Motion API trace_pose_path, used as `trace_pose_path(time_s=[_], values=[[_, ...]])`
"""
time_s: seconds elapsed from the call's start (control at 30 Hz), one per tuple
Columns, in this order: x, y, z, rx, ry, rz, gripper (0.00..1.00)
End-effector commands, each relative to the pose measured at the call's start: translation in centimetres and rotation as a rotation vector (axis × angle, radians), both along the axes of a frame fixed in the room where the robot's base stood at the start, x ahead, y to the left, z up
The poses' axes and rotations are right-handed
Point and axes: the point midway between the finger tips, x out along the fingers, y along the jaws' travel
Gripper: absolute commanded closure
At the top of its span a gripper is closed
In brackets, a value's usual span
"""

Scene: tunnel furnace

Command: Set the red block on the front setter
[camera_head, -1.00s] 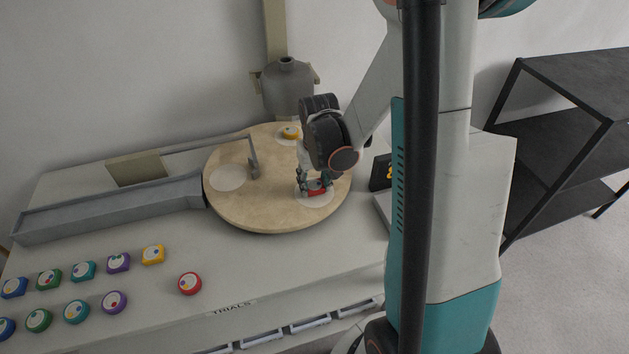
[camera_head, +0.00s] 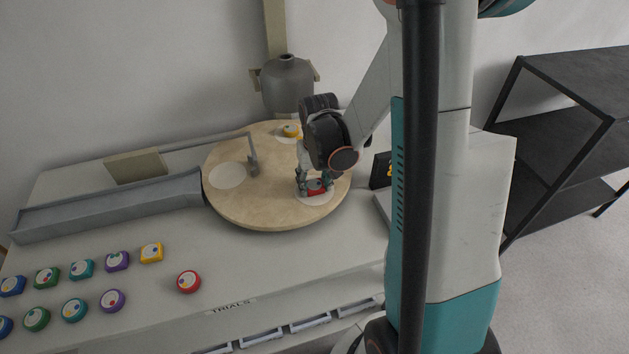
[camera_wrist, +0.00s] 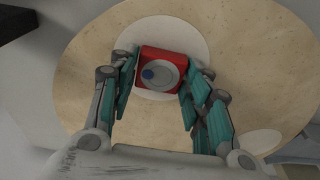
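The red block (camera_head: 316,190), squarish with a pale round face and a blue dot, is at the white front setter disc (camera_head: 318,200) on the round tan turntable (camera_head: 262,212). In the wrist view the block (camera_wrist: 150,57) lies over the white disc (camera_wrist: 196,42). My gripper (camera_head: 314,182) points down at the disc, with one finger at each side of the block. In the wrist view the fingers (camera_wrist: 160,80) lie close against its sides, and it looks gripped. Whether the block's underside bears on the disc is hidden.
A yellow block (camera_head: 290,131) sits on the back disc. The left disc (camera_head: 227,176) is empty, beside a grey bent arm (camera_head: 252,160). A grey chute (camera_head: 110,207) runs left. Several coloured pieces, including a round red one (camera_head: 188,281), lie front left. A grey vessel (camera_head: 287,88) stands behind.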

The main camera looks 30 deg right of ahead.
Motion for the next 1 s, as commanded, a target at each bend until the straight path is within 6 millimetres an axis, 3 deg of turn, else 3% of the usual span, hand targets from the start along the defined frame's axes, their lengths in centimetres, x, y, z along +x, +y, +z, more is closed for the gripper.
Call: trace_pose_path(time_s=[0.53, 1.0], values=[[-0.1, 0.0, 0.7, 0.0, 0.0, 0.0, 0.35], [-0.9, 0.3, 8.0, 0.0, 0.0, 0.0, 0.35]])
